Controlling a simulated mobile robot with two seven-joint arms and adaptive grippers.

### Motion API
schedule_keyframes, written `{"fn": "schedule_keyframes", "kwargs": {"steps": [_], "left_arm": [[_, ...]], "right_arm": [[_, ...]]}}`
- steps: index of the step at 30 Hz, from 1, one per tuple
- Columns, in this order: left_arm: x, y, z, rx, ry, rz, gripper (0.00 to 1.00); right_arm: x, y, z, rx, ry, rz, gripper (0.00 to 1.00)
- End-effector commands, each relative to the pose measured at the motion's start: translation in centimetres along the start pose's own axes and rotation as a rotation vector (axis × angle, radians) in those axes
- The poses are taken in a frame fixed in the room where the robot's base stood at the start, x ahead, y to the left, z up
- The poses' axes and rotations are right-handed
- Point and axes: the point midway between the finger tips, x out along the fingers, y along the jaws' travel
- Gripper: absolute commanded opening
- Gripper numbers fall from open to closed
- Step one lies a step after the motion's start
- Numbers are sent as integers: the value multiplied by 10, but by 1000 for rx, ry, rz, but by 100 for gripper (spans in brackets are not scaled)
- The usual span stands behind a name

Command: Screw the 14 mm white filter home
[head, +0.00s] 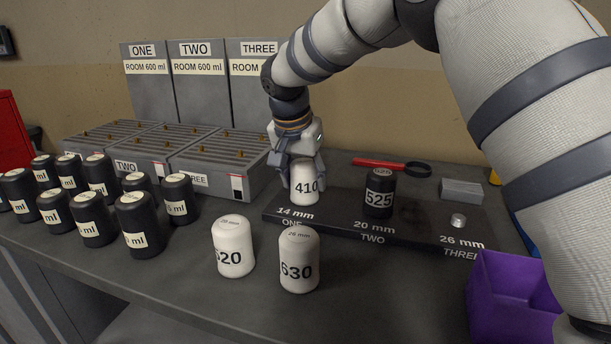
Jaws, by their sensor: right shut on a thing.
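The white filter marked 410 (305,187) stands upright at the 14 mm place, marked ONE, on the black base plate (340,222). My right gripper (305,164) comes down from above and is shut on the filter's top. The filter's lower body shows below the fingers; its thread and any gap to the plate are hidden. A black filter marked 525 (380,196) stands at the 20 mm place. The 26 mm place shows only a small bare metal stud (458,221). My left gripper is not in view.
White filters 520 (233,250) and 630 (298,262) stand in front of the plate. Several black bottles (140,226) stand at left before grey trays (215,165). A red-handled tool (385,164) and grey block (462,191) lie behind. A purple bin (500,300) is at front right.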

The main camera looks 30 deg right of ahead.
Motion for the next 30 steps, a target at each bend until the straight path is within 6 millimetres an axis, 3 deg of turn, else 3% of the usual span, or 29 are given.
{"fn": "schedule_keyframes", "kwargs": {"steps": [6, 7, 10, 20, 23, 30], "left_arm": [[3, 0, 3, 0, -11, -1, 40], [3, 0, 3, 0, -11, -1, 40], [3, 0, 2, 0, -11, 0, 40], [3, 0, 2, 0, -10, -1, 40], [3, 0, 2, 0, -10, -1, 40], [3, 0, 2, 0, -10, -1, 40]], "right_arm": [[1, -1, 0, 88, 0, 33, 13], [1, -1, 0, 87, 0, 33, 51], [1, -1, 0, 86, 0, 32, 72], [-2, 0, -1, 83, 2, 32, 72], [-17, -1, -1, 83, 4, 30, 72], [-83, -4, -1, 83, 6, 29, 72]]}}
